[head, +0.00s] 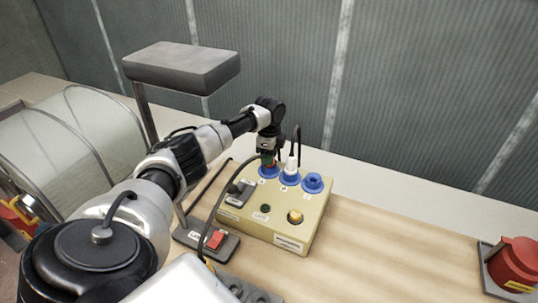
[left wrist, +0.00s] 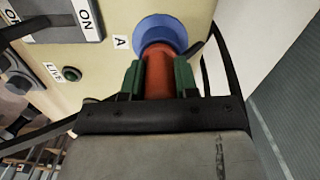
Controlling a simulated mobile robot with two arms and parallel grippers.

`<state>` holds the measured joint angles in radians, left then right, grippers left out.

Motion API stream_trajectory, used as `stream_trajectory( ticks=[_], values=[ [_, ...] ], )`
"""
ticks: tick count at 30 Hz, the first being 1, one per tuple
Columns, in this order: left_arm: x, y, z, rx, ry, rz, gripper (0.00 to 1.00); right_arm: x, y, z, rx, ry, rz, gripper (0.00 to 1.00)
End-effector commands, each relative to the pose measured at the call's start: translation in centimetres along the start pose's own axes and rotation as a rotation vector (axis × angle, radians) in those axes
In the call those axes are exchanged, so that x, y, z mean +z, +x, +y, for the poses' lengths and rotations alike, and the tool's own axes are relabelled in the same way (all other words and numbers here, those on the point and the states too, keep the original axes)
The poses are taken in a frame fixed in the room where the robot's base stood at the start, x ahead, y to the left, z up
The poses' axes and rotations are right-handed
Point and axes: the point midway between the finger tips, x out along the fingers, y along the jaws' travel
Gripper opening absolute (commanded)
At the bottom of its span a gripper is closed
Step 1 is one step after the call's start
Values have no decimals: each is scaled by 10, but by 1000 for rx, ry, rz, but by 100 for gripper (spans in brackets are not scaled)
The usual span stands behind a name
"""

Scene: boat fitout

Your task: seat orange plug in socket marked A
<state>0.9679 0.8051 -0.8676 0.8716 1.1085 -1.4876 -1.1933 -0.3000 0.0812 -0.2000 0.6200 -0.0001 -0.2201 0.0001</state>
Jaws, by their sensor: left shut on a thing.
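My left gripper (head: 267,158) is shut on the orange plug (left wrist: 158,75), whose body lies between the green fingers in the left wrist view. The plug's front end meets the blue socket marked A (left wrist: 165,32), and the socket's rim shows around and beyond it. I cannot tell how deep the plug sits. In the head view the gripper hides most of the plug, over the left blue socket (head: 268,172) of the beige box (head: 312,222). My right gripper is not in view.
A white plug (head: 291,166) with a black cable stands in the middle blue socket. The right blue socket (head: 313,182) is empty. A switch (head: 240,192) marked ON sits beside socket A. A grey lamp-like fixture (head: 182,66) rises behind my arm.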

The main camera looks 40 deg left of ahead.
Motion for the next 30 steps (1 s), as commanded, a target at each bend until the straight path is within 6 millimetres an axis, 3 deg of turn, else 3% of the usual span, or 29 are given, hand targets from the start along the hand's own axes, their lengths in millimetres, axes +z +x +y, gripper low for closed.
stream_trajectory(
  ticks=[1, 2, 7, 18, 30],
  values=[
    [0, 0, 0, 0, 0, 0, 3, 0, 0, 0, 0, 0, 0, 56],
    [0, 0, 0, 0, 0, 0, 34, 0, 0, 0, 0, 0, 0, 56],
    [0, 0, 0, 0, 0, 0, 59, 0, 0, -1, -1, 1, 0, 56],
    [0, -7, -1, -2, -1, 1, 59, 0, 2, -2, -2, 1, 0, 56],
    [0, -80, -1, -4, 0, 3, 59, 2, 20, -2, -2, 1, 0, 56]
  ],
)
